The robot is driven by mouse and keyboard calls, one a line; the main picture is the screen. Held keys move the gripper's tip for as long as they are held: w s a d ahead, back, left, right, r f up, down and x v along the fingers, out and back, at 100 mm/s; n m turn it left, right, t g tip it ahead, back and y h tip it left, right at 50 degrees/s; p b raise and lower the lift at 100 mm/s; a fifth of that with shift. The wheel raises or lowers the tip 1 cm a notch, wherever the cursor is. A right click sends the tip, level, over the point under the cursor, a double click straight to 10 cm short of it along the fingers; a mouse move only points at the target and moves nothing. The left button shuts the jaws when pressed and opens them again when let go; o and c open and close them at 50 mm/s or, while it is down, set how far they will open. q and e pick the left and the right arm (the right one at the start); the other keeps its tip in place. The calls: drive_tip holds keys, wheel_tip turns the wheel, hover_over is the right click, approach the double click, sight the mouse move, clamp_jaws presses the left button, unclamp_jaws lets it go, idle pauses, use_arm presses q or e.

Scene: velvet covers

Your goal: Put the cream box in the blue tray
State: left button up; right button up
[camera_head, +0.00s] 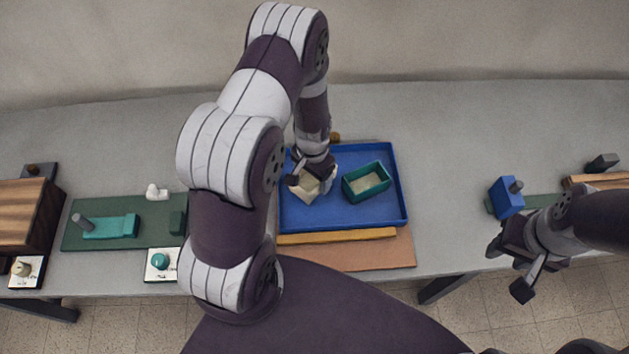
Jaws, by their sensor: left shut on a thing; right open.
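The cream box (306,190) is in the left part of the blue tray (350,219), seen from above. It looks slightly turned; I cannot tell whether it touches the tray floor. My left gripper (311,178) is shut on it from above and hides part of it. My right gripper (507,270) is open and empty near the table's front edge at the right.
A green open box (366,182) stands in the tray, right of the cream box. A yellow bar (337,236) lies along the tray's front. A blue block (506,197) stands near my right gripper. A green mat (100,240) with several items lies at left.

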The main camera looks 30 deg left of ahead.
use_arm(q)
drive_tip(key=shift+a+f, duration=0.1)
drive_tip(key=shift+f, duration=2)
drive_tip(key=shift+f, duration=0.1)
drive_tip(key=o, duration=1)
drive_tip(key=shift+o, duration=0.2)
wheel_tip(320, 180, up, 12)
drive_tip(key=shift+f, duration=0.25)
wheel_tip(320, 180, up, 5)
hover_over(313, 181)
drive_tip(key=s+d, duration=0.1)
drive_tip(key=d, duration=0.1)
drive_tip(key=s+d+r+n+t, duration=0.1)
drive_tip(key=s+d+r+n, duration=0.1)
drive_tip(key=s+r, duration=0.6)
drive_tip(key=shift+d, duration=0.65)
